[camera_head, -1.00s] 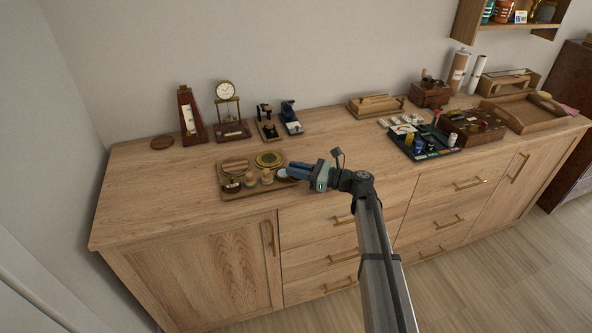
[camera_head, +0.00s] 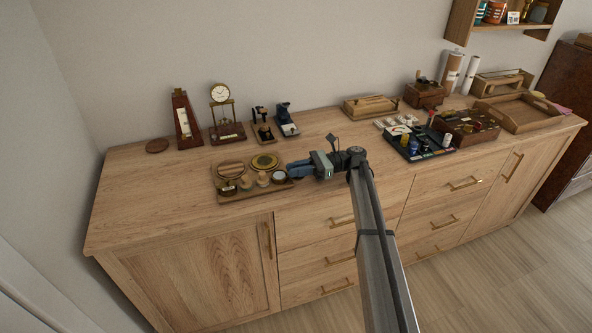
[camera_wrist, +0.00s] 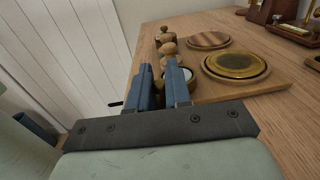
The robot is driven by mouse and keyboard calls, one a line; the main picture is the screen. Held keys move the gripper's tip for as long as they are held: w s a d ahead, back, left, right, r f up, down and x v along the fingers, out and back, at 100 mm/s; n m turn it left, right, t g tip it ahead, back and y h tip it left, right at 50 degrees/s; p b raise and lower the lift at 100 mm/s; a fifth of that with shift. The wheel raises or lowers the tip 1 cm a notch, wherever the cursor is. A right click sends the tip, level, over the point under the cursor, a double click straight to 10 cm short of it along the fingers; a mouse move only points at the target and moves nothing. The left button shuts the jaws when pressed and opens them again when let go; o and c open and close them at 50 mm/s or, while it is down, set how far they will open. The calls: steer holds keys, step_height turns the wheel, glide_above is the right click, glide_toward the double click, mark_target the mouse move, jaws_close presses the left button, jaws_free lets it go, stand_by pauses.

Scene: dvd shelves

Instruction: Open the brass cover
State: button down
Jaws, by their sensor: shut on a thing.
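A wooden tray (camera_head: 214,180) on the cabinet top holds a round brass disc (camera_head: 265,162), which also shows in the wrist view (camera_wrist: 235,64). A dark, round brass piece (camera_head: 228,187) is at its front left. A round piece with a pale face and dark rim (camera_head: 279,178) is at its right; in the wrist view it is partly hidden by a finger. My gripper (camera_head: 290,170) is beside this piece. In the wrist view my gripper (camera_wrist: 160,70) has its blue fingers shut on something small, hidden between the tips. I cannot tell which piece is the brass cover.
Small wooden knobbed pieces (camera_wrist: 168,49) and a wooden disc (camera_head: 231,169) share the tray. A metronome (camera_head: 185,120) and a clock (camera_head: 222,110) stand behind. A dark divided tray (camera_head: 418,145) is to the right.

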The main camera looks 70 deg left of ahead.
stand_by(0.4)
steer(key=c, duration=1.2)
jaws_free()
steer(key=w, duration=1)
steer(key=shift+w+d, duration=0.15)
steer(key=shift+w, duration=0.2)
steer(key=shift+w+d, duration=0.1)
steer(key=shift+w, duration=0.55)
steer(key=shift+d, duration=0.1)
